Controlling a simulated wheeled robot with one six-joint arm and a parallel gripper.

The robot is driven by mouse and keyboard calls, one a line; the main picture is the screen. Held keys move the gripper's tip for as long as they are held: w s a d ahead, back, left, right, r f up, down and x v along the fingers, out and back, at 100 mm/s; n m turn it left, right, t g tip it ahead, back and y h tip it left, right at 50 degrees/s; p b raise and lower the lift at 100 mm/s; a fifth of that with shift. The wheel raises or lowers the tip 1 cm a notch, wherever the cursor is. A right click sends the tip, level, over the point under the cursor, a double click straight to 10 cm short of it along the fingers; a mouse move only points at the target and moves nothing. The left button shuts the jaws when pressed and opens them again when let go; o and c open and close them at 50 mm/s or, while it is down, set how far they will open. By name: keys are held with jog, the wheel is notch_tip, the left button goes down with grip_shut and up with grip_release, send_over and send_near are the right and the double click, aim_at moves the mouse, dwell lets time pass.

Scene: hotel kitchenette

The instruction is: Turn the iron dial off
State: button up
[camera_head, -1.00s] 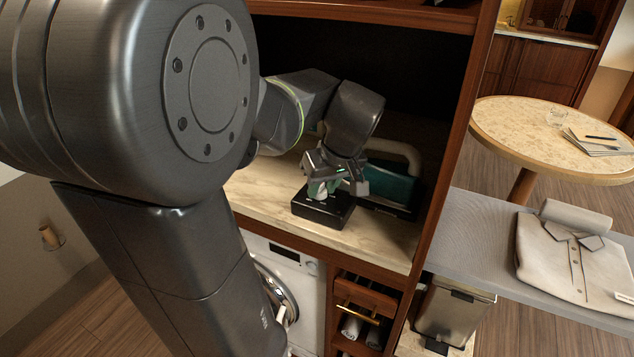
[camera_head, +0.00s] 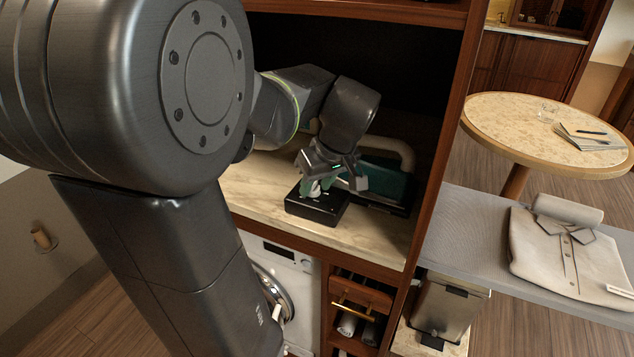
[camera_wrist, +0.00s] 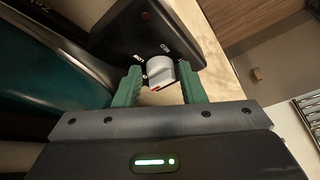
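The iron dial is a pale grey knob (camera_wrist: 160,69) on a black control box (camera_wrist: 115,33) in the wrist view. Small white labels sit beside it, too small to read surely, and a red mark shows near its lower edge. The box also shows on the shelf in the head view (camera_head: 318,209). My gripper (camera_wrist: 160,82) has its two green fingers apart, one on each side of the dial. I cannot tell whether they touch it. In the head view my gripper (camera_head: 322,186) is low over the box and hides most of the dial.
A teal iron unit (camera_head: 386,182) with a pale handle stands right behind the box. The wooden cabinet side (camera_head: 440,160) bounds the niche on the right. The marble shelf (camera_head: 257,190) is clear left of the box. A folded shirt (camera_head: 570,250) lies on a grey board outside.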

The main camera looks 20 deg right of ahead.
jog(key=shift+r, duration=0.1)
jog(key=v, duration=0.7)
jog(key=shift+s+r, duration=0.1)
jog(key=x, duration=0.7)
jog(key=shift+f, duration=0.25)
jog(key=shift+m, duration=0.5)
